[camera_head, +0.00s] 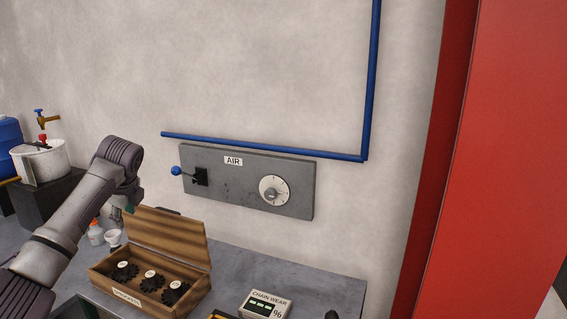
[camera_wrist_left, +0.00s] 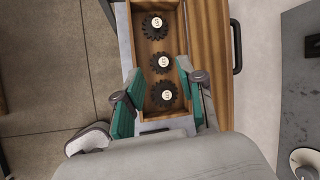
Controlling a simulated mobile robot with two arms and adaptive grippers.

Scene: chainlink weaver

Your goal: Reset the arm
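My left arm (camera_head: 75,220) comes in from the left in the head view, bent at a dark joint above the bench. My left gripper is mostly hidden there, with only a small part showing below the joint. In the left wrist view, my left gripper (camera_wrist_left: 160,74) has its two green-padded fingers spread apart, with nothing held between them. Beyond the fingers is an open wooden box (camera_head: 112,287) with three black toothed sprockets in it. The box also shows in the left wrist view (camera_wrist_left: 183,20). My right gripper shows in neither view.
The box's raised lid (camera_head: 165,235) leans toward the wall. A bottle (camera_head: 95,233) and white cup (camera_head: 113,238) stand behind the box. A chain wear unit (camera_head: 266,302) sits to its right. A grey AIR panel (camera_head: 240,178) with lever and dial is on the wall. A red column (camera_head: 500,170) stands right.

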